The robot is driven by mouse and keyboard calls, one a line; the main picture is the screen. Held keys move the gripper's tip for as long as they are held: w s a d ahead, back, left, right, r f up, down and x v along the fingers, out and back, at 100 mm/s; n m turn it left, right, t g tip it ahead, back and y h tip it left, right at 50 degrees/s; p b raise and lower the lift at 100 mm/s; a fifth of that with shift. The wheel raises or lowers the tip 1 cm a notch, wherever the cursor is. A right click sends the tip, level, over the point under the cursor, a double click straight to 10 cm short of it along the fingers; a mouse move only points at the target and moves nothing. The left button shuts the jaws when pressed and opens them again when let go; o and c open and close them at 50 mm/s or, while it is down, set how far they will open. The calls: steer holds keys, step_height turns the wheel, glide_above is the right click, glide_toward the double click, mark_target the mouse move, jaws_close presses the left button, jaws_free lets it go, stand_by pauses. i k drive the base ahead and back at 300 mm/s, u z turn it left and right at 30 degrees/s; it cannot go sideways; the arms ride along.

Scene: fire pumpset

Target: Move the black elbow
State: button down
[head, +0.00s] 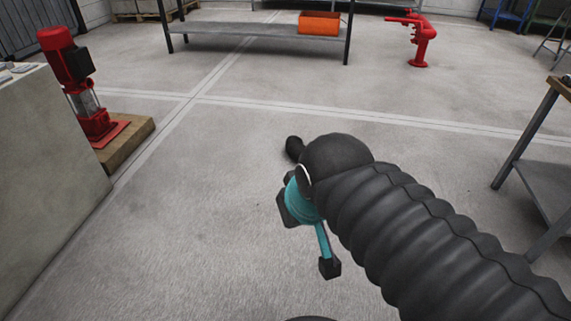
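My arm, in a black ribbed sleeve, reaches in from the lower right of the head view and ends in a rounded black part near the middle. Below that end are teal parts with dark blocks, which look like my gripper (306,234). I cannot make out clearly whether its fingers are apart or hold anything. A small dark rounded piece (294,148) shows just beyond the arm's end; I cannot tell whether it is the black elbow or part of my arm. No other black elbow can be made out.
A red pump (82,88) stands on a wooden base (130,145) beside a grey block (50,180) at left. A shelf (240,36) with an orange bin (319,23) and a red pipe fitting (421,42) stand behind. A bench (540,135) is at right. The middle floor is open.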

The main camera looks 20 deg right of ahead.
mark_target(294, 145)
steer(key=u, duration=0.45)
steer(key=i, duration=2.5)
steer(key=z, duration=1.35)
steer(key=i, duration=0.85)
steer(key=z, duration=0.9)
